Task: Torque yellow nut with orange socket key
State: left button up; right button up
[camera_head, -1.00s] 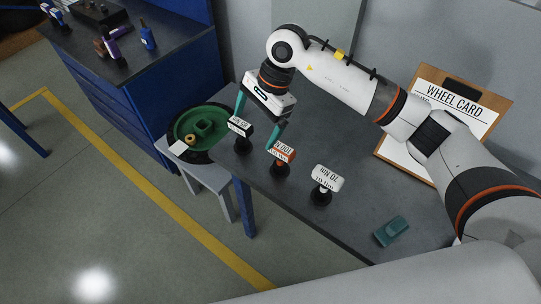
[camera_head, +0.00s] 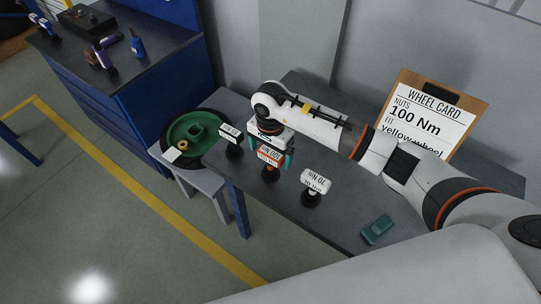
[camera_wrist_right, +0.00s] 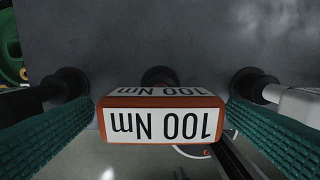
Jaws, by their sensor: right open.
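The orange socket key (camera_head: 269,155), labelled 100 Nm, stands upright on its dark base on the grey table. My right gripper (camera_head: 267,160) is lowered over it, open, with one teal finger on each side. In the right wrist view the key's labelled block (camera_wrist_right: 160,116) lies between the fingers, with a visible gap at each side. A small yellow nut (camera_head: 181,146) appears to lie on the green round part (camera_head: 205,125), too small to make out clearly. My left gripper is not in view.
A black-topped key (camera_head: 231,133) stands left of the orange one and a white 70 Nm key (camera_head: 315,182) right. A teal object (camera_head: 377,229) lies near the table's front edge. A wheel card (camera_head: 435,115) stands behind. A blue bench (camera_head: 150,75) is at left.

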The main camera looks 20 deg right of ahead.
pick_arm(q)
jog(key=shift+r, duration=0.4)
pick_arm(e)
jog(key=shift+f, duration=1.15)
